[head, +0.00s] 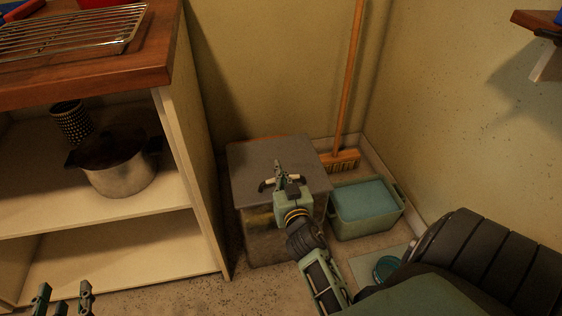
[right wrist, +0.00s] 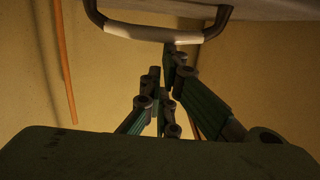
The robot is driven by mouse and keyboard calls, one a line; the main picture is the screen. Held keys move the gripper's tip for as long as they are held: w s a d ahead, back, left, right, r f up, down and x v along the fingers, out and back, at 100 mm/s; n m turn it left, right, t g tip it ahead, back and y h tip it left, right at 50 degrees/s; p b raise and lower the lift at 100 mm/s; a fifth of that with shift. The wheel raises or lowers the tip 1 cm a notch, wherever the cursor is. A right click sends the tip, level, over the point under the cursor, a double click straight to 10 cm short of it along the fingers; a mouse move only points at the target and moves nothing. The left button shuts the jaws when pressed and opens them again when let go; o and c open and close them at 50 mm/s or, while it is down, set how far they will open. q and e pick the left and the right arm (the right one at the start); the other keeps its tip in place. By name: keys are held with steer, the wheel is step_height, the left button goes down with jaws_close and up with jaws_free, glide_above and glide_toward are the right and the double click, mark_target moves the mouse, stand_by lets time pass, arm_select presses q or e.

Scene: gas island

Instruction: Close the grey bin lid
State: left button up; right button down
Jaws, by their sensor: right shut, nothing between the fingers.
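The grey bin (head: 262,238) stands on the floor between the shelf unit and the corner. Its grey lid (head: 258,152) lies across the top and looks about flat; no gap shows from this angle. A dark lid handle (head: 265,185) sticks out on both sides of my right gripper (head: 279,170), which is over the lid, shut and empty. In the right wrist view the handle (right wrist: 155,36) with its pale grip is just beyond the fingertips (right wrist: 172,58); contact cannot be told. My left gripper (head: 62,296) is open and empty at the lower left.
A wooden-topped shelf unit (head: 193,140) with a pot (head: 118,172) stands left of the bin. A broom (head: 347,100) leans in the corner behind. A green box with a teal lid (head: 364,201) stands close on the right.

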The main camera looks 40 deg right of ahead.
steer(key=shift+r, duration=0.1)
step_height(320, 180, up, 10)
stand_by(0.4)
